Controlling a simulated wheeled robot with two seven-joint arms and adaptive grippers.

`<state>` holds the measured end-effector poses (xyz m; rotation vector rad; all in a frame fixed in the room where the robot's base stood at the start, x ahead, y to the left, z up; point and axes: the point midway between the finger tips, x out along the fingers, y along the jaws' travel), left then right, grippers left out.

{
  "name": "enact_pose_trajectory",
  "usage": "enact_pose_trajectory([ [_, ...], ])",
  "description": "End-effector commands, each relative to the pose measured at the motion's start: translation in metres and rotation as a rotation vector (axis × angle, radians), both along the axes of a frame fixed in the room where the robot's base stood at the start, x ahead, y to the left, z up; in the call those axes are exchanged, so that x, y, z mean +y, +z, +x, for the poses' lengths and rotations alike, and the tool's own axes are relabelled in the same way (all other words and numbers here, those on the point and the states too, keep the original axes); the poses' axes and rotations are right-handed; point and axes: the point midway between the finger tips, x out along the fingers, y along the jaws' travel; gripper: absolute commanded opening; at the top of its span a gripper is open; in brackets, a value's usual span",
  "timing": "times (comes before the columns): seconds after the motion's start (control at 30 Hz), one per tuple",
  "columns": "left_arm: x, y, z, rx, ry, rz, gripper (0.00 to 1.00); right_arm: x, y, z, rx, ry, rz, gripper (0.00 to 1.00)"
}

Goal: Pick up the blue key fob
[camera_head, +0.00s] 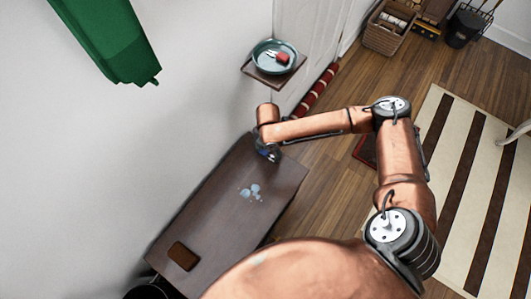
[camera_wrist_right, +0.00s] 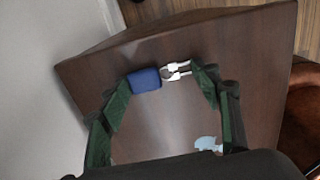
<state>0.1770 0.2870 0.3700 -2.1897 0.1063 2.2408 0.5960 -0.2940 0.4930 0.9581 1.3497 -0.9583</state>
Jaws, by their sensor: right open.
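The blue key fob (camera_wrist_right: 145,79) lies on the dark wooden bench top (camera_wrist_right: 190,120) in the right wrist view, with its pale metal clip (camera_wrist_right: 176,71) to its right. My right gripper (camera_wrist_right: 162,80) is open, with its green fingers on either side of the fob and clip. The left finger is close to the fob's left side; I cannot tell whether they touch. In the head view my right gripper (camera_head: 268,153) is over the far end of the bench and mostly hides the fob. My left gripper is not in view.
A brown wallet-like item (camera_head: 183,256) and pale blue patches (camera_head: 251,192) lie on the bench. A wall shelf (camera_head: 262,76) beyond holds a teal bowl (camera_head: 265,48) with a red item (camera_head: 283,58). Green cloth (camera_head: 108,38) hangs at upper left. The wall borders the bench's left side.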

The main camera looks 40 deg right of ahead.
Motion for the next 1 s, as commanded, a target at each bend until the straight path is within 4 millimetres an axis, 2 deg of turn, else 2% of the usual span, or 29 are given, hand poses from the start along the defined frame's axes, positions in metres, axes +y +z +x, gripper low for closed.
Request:
enact_pose_trajectory([
  [0.07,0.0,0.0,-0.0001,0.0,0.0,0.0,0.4,0.0,-0.0001,-0.0001,0.0,0.0,0.0,0.51],
  [0.7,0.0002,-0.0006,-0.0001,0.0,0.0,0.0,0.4,-0.001,-0.0033,-0.0031,0.008,-0.001,-0.002,0.07],
  [1.0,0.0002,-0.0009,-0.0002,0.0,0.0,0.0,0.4,-0.0014,-0.0048,-0.0048,0.012,-0.001,-0.002,0.06],
])
